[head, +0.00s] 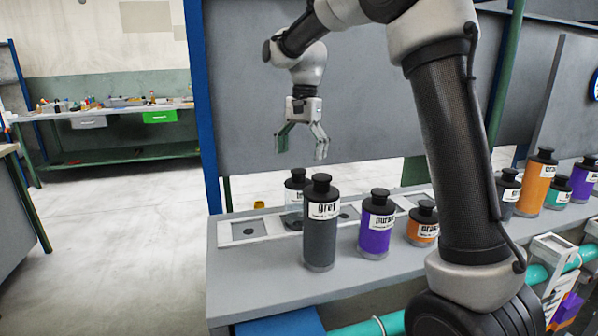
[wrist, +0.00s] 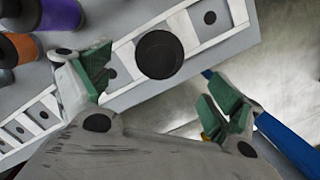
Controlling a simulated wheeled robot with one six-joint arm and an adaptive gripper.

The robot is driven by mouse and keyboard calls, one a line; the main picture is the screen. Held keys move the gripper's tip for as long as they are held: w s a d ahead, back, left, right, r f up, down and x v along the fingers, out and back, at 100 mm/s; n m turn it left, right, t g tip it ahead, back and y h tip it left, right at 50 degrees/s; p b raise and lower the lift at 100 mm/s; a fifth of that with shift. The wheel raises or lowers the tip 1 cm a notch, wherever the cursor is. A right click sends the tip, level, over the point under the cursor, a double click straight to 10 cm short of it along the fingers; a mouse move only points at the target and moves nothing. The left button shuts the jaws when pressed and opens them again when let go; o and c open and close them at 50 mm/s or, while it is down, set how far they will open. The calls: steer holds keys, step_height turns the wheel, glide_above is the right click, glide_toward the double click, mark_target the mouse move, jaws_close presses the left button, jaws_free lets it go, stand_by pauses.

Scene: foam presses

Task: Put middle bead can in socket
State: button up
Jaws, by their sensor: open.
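Bead cans with black caps stand on a grey bench. A tall grey can (head: 320,235) is in front, with a mid-height purple can (head: 376,238) and a short orange can (head: 421,230) to its right. A white socket strip (head: 268,239) lies behind them. Another can (head: 294,200), partly hidden by the grey can, stands at the strip; its dark round top (wrist: 160,54) shows in the wrist view, over the strip. My gripper (head: 302,142) is open and empty, pointing down above and behind the cans.
Right of my arm stand a dark can (head: 508,192), a tall orange can (head: 536,185), a short teal can (head: 558,193) and a purple can (head: 583,180). Empty sockets (wrist: 210,18) flank the can on the strip. A grey panel (head: 380,120) rises behind the bench.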

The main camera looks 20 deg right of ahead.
steer(key=shift+d+r, duration=0.1)
steer(key=shift+r, duration=0.6)
steer(key=s+d+r+n+t, duration=0.1)
steer(key=s+d+r+n, duration=0.1)
steer(key=s+d, duration=0.35)
steer(key=s+d+r+n+t, duration=0.2)
steer(key=s+d+r, duration=0.1)
steer(key=s, duration=0.6)
steer(key=s+d+f+n+t, duration=0.1)
steer(key=s+d+f+n, duration=0.1)
steer(key=s, duration=0.6)
steer(key=s+d+f+n+t+h, duration=0.1)
steer(key=s+d+f+n, duration=0.2)
steer(key=s, duration=0.5)
steer(key=shift+s+d+f+t, duration=0.2)
steer(key=shift+f+t, duration=0.1)
steer(key=shift+f, duration=0.35)
